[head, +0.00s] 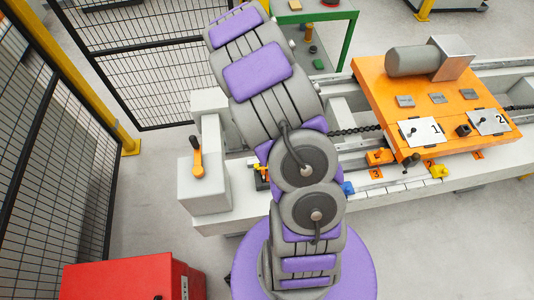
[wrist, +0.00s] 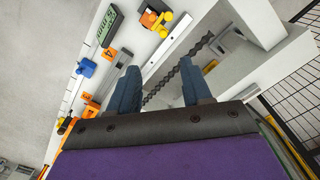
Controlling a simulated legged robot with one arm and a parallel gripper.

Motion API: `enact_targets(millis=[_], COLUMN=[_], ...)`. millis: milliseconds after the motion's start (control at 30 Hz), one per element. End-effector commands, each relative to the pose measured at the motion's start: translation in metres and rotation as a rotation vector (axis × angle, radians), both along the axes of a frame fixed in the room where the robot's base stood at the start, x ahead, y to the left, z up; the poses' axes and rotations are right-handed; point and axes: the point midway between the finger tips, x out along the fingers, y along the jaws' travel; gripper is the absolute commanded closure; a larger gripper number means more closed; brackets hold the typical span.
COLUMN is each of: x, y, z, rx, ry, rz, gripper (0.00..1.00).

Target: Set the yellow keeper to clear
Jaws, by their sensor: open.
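A small yellow block (head: 439,171), which looks like the yellow keeper, sits on the front ledge of the machine bed below the orange carriage. In the wrist view a small yellow piece (wrist: 62,125), apparently the same one, shows at the far left edge; its setting cannot be read. My gripper (wrist: 160,88) is open and empty over the bed, apart from the yellow block, with its dark blue fingers spread. In the head view my arm hides the gripper. A second yellow and orange piece (wrist: 156,20) lies ahead of the fingers in the wrist view.
A blue block (head: 347,187) and an orange block (head: 378,157) share the ledge. The orange carriage (head: 370,75) bears plates marked 1 and 2. A grey box with an orange lever (head: 197,158) stands left. A red cabinet (head: 130,280) and mesh fence (head: 50,140) are farther left.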

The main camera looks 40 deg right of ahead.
Motion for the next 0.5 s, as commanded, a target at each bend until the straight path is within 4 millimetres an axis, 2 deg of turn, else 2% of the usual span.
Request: enact_targets(millis=[33,200,500], x=[0.001,0.005,0.008], y=[-0.006,-0.02,-0.041], z=[-0.014,-0.051,-0.083], rx=[-0.004,-0.016,-0.008], ry=[0.004,-0.006,-0.017], rz=[-0.039,-0.153,-0.218], gripper=[0.51,0.51,0.51])
